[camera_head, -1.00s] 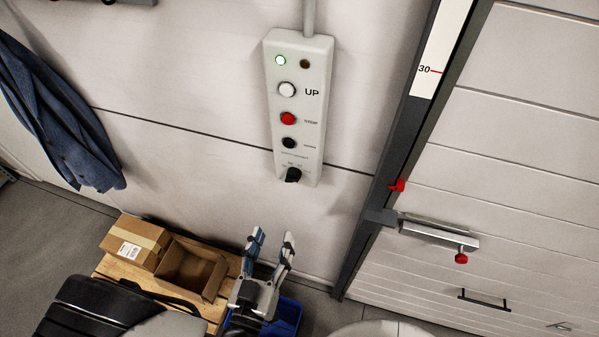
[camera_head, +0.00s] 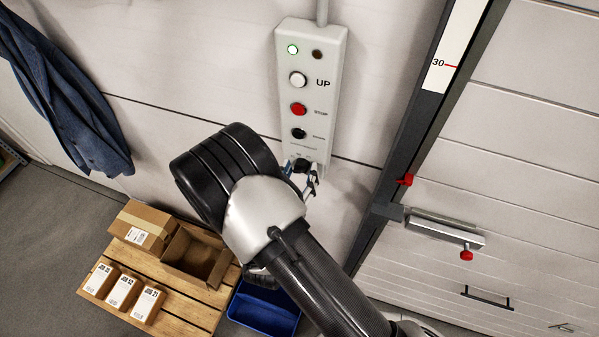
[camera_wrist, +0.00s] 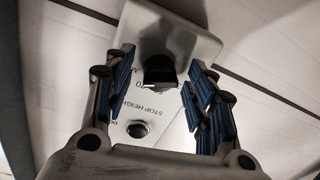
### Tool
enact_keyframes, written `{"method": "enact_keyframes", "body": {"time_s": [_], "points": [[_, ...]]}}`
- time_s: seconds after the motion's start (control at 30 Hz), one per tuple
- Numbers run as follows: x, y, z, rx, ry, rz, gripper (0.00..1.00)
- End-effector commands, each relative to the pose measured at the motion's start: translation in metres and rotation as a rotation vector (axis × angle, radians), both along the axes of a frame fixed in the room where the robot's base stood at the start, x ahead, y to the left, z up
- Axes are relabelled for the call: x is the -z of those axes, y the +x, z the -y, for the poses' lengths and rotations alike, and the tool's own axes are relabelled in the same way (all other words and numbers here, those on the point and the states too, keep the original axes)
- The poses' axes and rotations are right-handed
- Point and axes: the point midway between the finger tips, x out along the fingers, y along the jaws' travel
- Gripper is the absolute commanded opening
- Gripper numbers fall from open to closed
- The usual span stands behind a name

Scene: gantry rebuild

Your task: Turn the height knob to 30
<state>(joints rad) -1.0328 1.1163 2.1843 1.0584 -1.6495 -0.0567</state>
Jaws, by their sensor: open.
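The black height knob (camera_head: 302,165) sits at the bottom of the pale control box on the wall, partly hidden by my gripper in the head view. In the wrist view the knob (camera_wrist: 159,72) lies between the two blue-padded fingers, with space showing on both sides. My gripper (camera_wrist: 161,82) is open at the knob; whether its fingertips reach around it is hard to tell. It also shows small in the head view (camera_head: 304,180). "STOP HEIGHT" lettering is partly visible near the knob. Its pointer setting cannot be read.
Above the knob are a black button (camera_head: 298,133), a red button (camera_head: 299,109) and a white UP button (camera_head: 298,79). A scale marked 30 (camera_head: 440,64) and a carriage with red knobs (camera_head: 445,230) stand right. A pallet with boxes (camera_head: 170,285) and a blue bin (camera_head: 264,308) lie below.

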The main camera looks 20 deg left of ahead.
Motion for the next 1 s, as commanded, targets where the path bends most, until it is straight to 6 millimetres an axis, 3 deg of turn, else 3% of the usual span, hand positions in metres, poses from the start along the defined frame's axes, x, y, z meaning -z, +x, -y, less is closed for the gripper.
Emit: {"method": "enact_keyframes", "body": {"time_s": [0.33, 1.0], "points": [[-0.0001, 0.0035, 0.0, 0.0, 0.0, 0.0, 0.5], [0.0001, 0.0033, 0.0002, 0.0, -0.001, 0.0, 0.06]]}}
